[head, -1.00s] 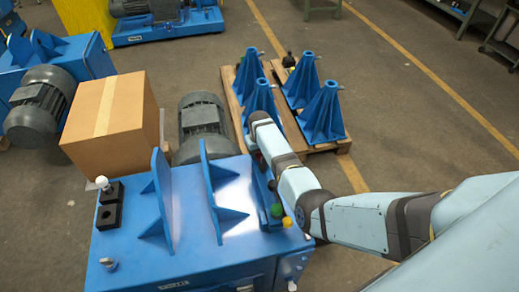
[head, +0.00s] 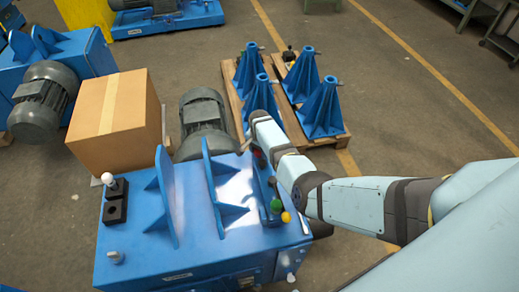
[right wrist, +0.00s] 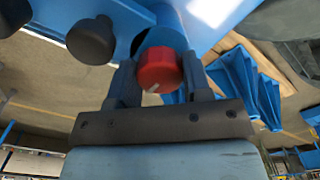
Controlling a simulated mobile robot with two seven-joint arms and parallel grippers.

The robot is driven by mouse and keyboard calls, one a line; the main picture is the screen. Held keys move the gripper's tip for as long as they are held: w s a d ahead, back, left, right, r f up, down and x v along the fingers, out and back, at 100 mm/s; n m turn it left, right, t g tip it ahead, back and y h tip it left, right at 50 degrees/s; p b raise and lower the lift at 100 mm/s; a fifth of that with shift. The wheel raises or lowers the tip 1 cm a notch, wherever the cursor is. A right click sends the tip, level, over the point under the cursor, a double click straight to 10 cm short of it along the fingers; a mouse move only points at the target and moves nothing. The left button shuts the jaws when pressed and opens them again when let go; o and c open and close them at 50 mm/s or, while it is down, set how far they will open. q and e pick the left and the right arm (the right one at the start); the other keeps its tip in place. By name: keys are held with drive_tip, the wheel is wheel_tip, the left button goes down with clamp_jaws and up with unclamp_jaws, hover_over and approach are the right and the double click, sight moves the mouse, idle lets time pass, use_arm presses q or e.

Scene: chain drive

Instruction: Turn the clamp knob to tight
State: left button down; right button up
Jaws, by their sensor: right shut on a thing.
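A round red knob (right wrist: 160,70) with a short pale mark on its face shows in the right wrist view, at the edge of the blue machine. My right gripper (right wrist: 160,78) has one finger on each side of the knob and is shut on it. In the head view my right arm reaches to the far right corner of the blue machine (head: 185,245). The fingertips are hard to make out there. My left gripper is not in view.
Black knobs (right wrist: 91,41) sit beside the red one. Green (head: 276,206) and yellow (head: 286,217) knobs are on the machine's right edge. A grey motor (head: 205,118), a cardboard box (head: 115,120) and a pallet (head: 345,140) with blue stands are behind.

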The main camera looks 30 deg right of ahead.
drive_tip(key=m, duration=0.4)
drive_tip(key=shift+m, duration=0.3)
drive_tip(key=m, duration=0.9)
drive_tip(key=shift+m+b, duration=0.5)
drive_tip(key=shift+m, duration=1.4)
drive_tip(key=shift+d, duration=0.1)
drive_tip(key=o, duration=0.9)
drive_tip(key=shift+r, duration=0.15)
